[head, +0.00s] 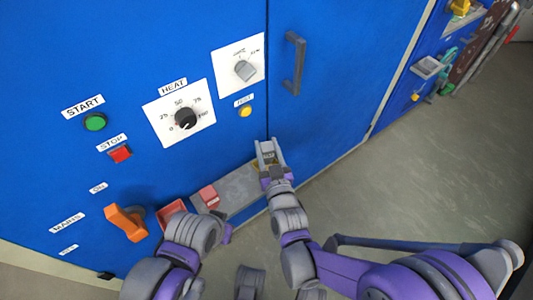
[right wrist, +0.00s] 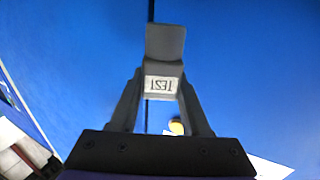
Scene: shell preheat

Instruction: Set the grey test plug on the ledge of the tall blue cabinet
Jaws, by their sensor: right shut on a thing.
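The grey test plug (right wrist: 166,45), with a white TEST label, is between the fingers of my right gripper (right wrist: 160,105) in the right wrist view. In the head view my right gripper (head: 269,155) is shut on it, in front of the tall blue cabinet (head: 335,75), at the right end of the grey ledge (head: 238,188). I cannot tell whether the plug touches the ledge. My left gripper (head: 226,234) is low in front of the ledge, mostly hidden by its own arm; its jaws cannot be made out.
A red block (head: 208,196) sits on the ledge, and a red open tray (head: 171,213) is at its left end. An orange handle (head: 127,222), a black heat knob (head: 186,118) and a grey door handle (head: 294,63) stick out from the cabinet.

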